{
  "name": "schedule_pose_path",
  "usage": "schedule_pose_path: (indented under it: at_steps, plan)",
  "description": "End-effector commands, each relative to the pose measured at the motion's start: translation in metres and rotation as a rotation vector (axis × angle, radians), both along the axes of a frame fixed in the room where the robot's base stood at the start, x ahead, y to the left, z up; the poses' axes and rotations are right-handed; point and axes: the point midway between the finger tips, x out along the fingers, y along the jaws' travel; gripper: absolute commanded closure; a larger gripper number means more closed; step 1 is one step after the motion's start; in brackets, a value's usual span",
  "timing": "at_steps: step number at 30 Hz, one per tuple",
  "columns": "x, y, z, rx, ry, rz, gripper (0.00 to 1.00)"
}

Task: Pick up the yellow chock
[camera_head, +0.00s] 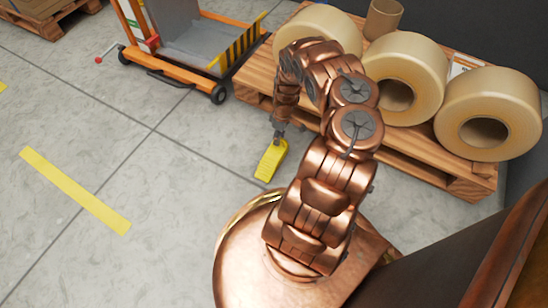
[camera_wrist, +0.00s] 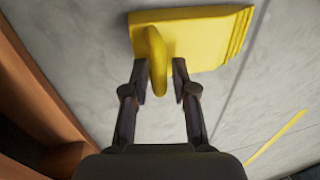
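The yellow chock (camera_head: 269,163) lies on the grey floor beside the wooden pallet in the head view. In the wrist view the chock (camera_wrist: 205,38) fills the top middle, with a ribbed sloping end at right and a rounded yellow handle (camera_wrist: 156,62) rising towards the camera. My gripper (camera_wrist: 160,73) is open, with its two dark fingers on either side of the handle. A gap shows on the right of the handle; whether the left finger touches it I cannot tell. In the head view my gripper (camera_head: 279,136) is at the chock's upper end, small and partly hidden.
A wooden pallet (camera_head: 420,158) with large tan rolls (camera_head: 488,112) stands just right of the chock. An orange lift cart (camera_head: 178,68) stands at the upper left. Yellow tape (camera_head: 75,190) marks the floor at left, where it is clear.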

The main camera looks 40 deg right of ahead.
Motion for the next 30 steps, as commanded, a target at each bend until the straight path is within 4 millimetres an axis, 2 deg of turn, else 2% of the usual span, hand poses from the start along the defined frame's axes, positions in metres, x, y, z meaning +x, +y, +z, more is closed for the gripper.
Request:
schedule_pose_path:
  at_steps: [1,7,30]
  plan:
    - [0.0001,0.0000,0.0000,0.000,0.000,0.000,0.81]
    - [-0.0001,0.0003,-0.0001,0.001,0.000,0.000,1.00]
    - [0.0007,0.0005,0.0004,0.000,-0.001,0.000,1.00]
